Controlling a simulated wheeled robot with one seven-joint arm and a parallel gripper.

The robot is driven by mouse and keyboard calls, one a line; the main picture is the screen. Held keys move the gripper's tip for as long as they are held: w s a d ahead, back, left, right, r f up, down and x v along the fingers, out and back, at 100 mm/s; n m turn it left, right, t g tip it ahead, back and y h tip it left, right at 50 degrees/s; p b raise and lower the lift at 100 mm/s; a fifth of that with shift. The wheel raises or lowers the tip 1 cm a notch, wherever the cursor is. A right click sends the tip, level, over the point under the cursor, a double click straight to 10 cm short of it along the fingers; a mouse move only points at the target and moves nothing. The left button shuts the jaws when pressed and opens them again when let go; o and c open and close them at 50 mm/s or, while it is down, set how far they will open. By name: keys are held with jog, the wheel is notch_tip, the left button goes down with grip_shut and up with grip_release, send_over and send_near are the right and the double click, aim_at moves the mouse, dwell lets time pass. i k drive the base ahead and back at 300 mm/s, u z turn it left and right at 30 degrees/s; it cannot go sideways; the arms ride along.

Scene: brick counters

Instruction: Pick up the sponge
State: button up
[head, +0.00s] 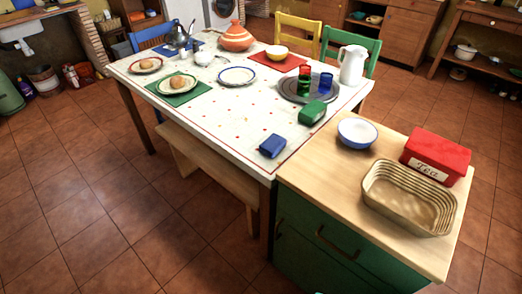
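I cannot make out for certain which thing is the sponge. A small dark blue block (272,146) lies on the white tablecloth at the near right corner of the dining table (205,115). A green block (312,112) lies behind it and to its right, by the edge of a round grey tray (291,93). Both are small in the picture and their material is unclear. My gripper is not in view.
A wooden-topped green cabinet (305,175) adjoins the table, bearing a bowl (357,133), a red tea tin (436,156) and a basket (408,198). A bench (205,163) stands along the table's near side. Tiled floor (95,215) is open at left.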

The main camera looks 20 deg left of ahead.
aim_at(272, 146)
jog(key=u, duration=0.6)
jog(key=k, duration=0.75)
jog(key=u, duration=0.9)
jog(key=k, duration=0.55)
jog(key=u, duration=0.55)
jog(key=i, duration=0.95)
jog(key=z, duration=0.85)
jog(key=i, duration=1.05)
jog(key=z, duration=0.7)
